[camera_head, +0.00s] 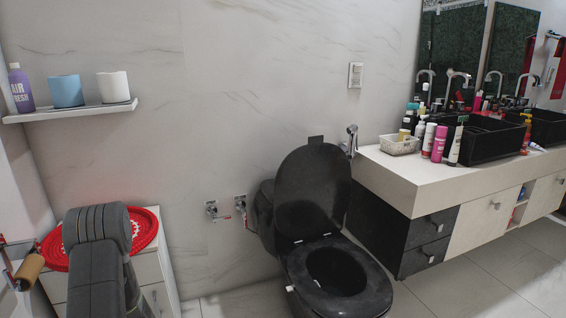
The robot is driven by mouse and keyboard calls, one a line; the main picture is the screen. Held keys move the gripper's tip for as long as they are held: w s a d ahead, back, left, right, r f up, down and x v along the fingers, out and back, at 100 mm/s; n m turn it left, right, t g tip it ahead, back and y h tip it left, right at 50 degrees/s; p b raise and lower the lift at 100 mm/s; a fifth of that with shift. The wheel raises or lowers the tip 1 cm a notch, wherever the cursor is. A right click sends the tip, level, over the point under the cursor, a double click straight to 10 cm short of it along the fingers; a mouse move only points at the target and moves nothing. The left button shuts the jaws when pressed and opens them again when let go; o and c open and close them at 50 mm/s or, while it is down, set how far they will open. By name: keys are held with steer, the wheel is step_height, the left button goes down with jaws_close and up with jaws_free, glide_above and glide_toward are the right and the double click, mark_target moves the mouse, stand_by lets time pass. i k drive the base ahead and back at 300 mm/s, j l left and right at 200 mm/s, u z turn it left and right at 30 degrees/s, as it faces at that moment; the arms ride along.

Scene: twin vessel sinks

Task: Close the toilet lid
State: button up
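The black toilet (265,222) stands against the back wall, right of the picture's middle. Its black toilet lid (312,185) is raised, standing nearly upright at the back of the bowl. The black seat ring (374,290) lies down on the bowl, and its opening shows. Dark grey links of my arm fill the lower left, well to the left of the toilet. My gripper is not in this view, and nothing of mine touches the lid.
A vanity counter (396,178) with drawers and black vessel sinks (480,146) stands close on the toilet's right. A white cabinet (160,262) with a red mat (143,225) is at left. Pipe valves (212,210) stick out of the wall. Some floor (238,300) shows left of the toilet.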

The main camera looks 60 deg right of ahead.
mark_target(311, 190)
steer(key=z, duration=2.35)
